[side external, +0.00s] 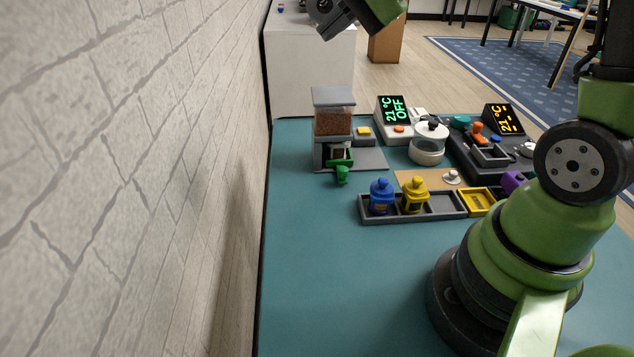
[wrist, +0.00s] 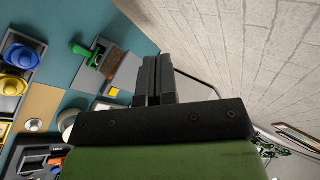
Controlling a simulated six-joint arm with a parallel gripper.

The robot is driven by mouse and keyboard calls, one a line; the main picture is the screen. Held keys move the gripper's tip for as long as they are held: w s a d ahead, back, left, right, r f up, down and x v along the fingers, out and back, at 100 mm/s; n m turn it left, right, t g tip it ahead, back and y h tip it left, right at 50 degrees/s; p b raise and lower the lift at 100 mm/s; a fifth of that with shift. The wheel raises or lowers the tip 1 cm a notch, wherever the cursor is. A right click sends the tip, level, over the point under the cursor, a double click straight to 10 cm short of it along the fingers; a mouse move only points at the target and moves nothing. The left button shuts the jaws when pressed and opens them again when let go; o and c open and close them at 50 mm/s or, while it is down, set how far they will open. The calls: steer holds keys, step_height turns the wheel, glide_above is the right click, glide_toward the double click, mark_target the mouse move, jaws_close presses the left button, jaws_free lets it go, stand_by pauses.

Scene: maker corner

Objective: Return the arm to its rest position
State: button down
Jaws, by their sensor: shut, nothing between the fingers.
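My gripper (wrist: 153,80) shows in the wrist view with its two dark fingers close together and nothing between them. In the side external view only the wrist end of my arm shows at the top edge, high above the far end of the teal table (side external: 310,245); the fingertips there are cut off or hidden. My green arm base stands at the right on the table. No object touches the gripper.
Below stand a grinder (side external: 333,122) with a green-handled piece (side external: 342,174), a grey tray (side external: 450,213) with blue (side external: 381,194) and yellow (side external: 414,194) pots, a lidded pot (side external: 429,142) and two displays (side external: 393,110). A brick wall (side external: 130,180) rises at left. The table's front left is clear.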

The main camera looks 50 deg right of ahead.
steer(key=s+a+r+n, duration=0.1)
steer(key=s+a+n, duration=0.2)
steer(key=s, duration=0.6)
steer(key=s+a+n+g+h, duration=0.1)
steer(key=s+a+n, duration=0.3)
steer(key=s+n, duration=0.3)
steer(key=s, duration=0.3)
steer(key=shift+s+a+r+n, duration=0.15)
steer(key=shift+s+r+n, duration=0.05)
steer(key=shift+r+n, duration=0.15)
